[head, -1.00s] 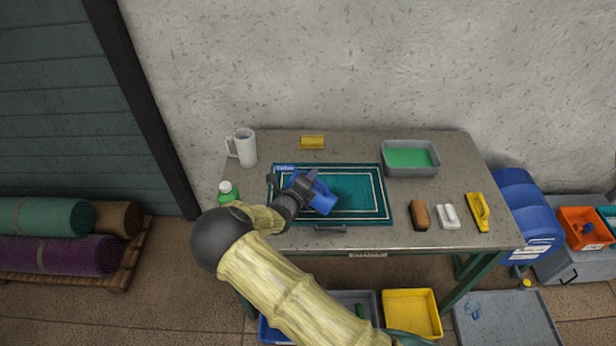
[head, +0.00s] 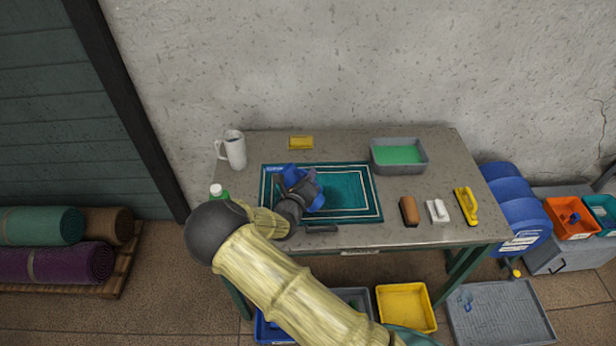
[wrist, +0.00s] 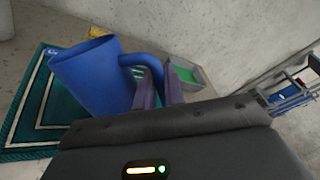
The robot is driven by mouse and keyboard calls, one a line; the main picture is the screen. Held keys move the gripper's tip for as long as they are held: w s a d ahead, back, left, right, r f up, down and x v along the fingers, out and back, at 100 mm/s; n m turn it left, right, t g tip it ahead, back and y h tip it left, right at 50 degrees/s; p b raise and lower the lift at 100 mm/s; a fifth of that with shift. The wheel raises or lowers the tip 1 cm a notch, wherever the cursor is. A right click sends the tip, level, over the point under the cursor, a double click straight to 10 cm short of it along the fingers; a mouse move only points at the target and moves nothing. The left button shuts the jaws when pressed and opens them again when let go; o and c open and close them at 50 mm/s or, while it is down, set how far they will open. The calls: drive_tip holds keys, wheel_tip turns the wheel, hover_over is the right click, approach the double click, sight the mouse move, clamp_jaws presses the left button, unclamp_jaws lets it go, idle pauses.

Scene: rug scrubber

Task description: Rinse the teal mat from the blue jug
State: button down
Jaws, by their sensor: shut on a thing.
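The teal mat (head: 350,199) with white border lines lies flat on the grey table. A darker patch shows on its middle and right part. My gripper (head: 298,190) is over the left part of the mat, shut on the handle of the blue jug (head: 316,203). The inside of the jug is hidden. My gripper and arm cover part of the mat's left side.
A white jug (head: 235,150) and a green bottle (head: 217,191) stand left. A yellow sponge (head: 301,142) lies behind the mat. A grey tray of green liquid (head: 399,155) is back right. Brown (head: 409,211), white (head: 437,211) and yellow (head: 466,206) brushes lie right.

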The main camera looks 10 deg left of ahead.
drive_tip(key=m, duration=0.1)
drive_tip(key=f+m+b, duration=0.1)
drive_tip(key=m+b, duration=0.1)
drive_tip(key=m, duration=0.1)
drive_tip(key=shift+s+d+f+t+y, duration=0.1)
drive_tip(key=shift+d+f+t+y, duration=0.1)
drive_tip(key=shift+d+t+y, duration=0.15)
drive_tip(key=shift+r+m+b, duration=0.1)
drive_tip(key=shift+m+b, duration=0.2)
drive_tip(key=shift+m, duration=0.1)
drive_tip(key=shift+f+m+b, duration=0.3)
drive_tip(key=shift+f+b, duration=0.1)
drive_tip(key=shift+b, duration=0.15)
drive_tip(key=shift+f+m+t+b, duration=0.15)
drive_tip(key=shift+m+t+b, duration=0.1)
drive_tip(key=shift+m+b, duration=0.05)
drive_tip(key=shift+a, duration=0.1)
